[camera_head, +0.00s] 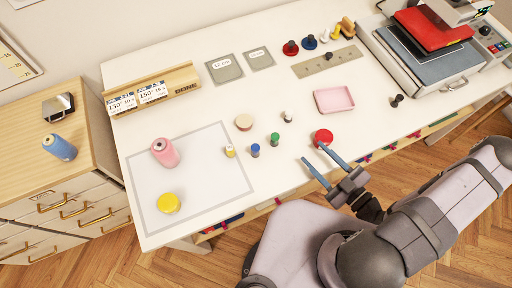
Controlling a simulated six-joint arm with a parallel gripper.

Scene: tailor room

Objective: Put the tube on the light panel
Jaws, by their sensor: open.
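A flat white panel with a grey border (205,163), which looks like the light panel, lies on the left part of the white table. A pink thread cone (165,152) and a yellow round piece (169,203) are on it. I cannot tell for sure which thing is the tube; small spools in yellow (230,151), blue (255,150) and green (274,139) stand at or right of the panel's right edge. My gripper (314,152) is open and empty at the table's front edge, its fingers pointing toward a red round piece (323,136).
A cream disc (243,122), a small white-topped spool (287,117) and a pink tray (334,100) lie mid-table. A wooden rack with number cards (152,90) and a grey press-like machine (430,70) stand behind. A blue cone (59,147) stands on the left cabinet. The panel's middle is clear.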

